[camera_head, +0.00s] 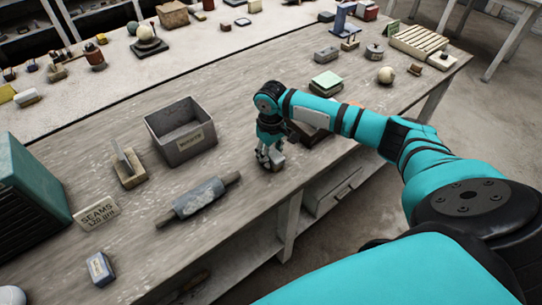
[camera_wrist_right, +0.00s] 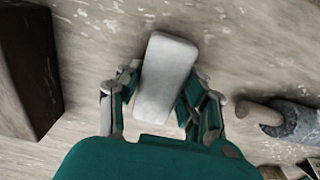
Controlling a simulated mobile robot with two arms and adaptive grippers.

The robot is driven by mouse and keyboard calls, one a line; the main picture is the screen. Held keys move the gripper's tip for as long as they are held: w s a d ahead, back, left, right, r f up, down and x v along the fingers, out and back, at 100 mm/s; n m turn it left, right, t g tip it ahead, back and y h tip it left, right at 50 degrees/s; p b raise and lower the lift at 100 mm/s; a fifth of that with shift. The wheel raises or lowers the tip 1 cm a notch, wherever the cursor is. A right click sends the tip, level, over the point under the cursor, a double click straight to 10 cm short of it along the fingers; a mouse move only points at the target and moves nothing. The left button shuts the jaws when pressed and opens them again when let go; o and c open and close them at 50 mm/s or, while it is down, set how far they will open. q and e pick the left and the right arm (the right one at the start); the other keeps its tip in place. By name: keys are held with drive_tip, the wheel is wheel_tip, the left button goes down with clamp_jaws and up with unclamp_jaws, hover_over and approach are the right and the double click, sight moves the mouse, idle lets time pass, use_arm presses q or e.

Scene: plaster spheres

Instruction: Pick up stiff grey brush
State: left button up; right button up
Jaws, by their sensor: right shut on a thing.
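My right gripper (camera_head: 268,155) points down at the near edge of the workbench. It is shut on a small pale grey block (camera_head: 276,165). In the right wrist view the block (camera_wrist_right: 166,70) is a rounded rectangle between the two fingers of the gripper (camera_wrist_right: 160,90). It looks like the back of the stiff grey brush; no bristles show from above. I cannot tell whether it touches the bench. The left gripper is not in view.
A grey bin (camera_head: 184,142) stands left of the gripper. A grey roller with handles (camera_head: 198,197) lies nearer, and a block with an upright plate (camera_head: 128,166) is beyond it. A dark box (camera_wrist_right: 25,70) is close in the wrist view.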

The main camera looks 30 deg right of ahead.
sight(271, 151)
drive_tip(key=shift+r, duration=0.1)
drive_tip(key=shift+c, duration=0.4)
drive_tip(key=shift+r, duration=0.55)
wheel_tip(271, 151, up, 2)
drive_tip(key=shift+r+b, duration=0.1)
drive_tip(key=shift+b, duration=0.4)
drive_tip(key=s+a, duration=0.3)
drive_tip(key=a, duration=0.1)
drive_tip(key=s+a+r+b, duration=0.1)
drive_tip(key=s+a, duration=0.2)
drive_tip(key=a, duration=0.1)
drive_tip(key=s+a+b, duration=0.1)
drive_tip(key=s+a, duration=0.2)
drive_tip(key=a, duration=0.2)
drive_tip(key=shift+s+r, duration=0.15)
drive_tip(key=shift+r, duration=0.15)
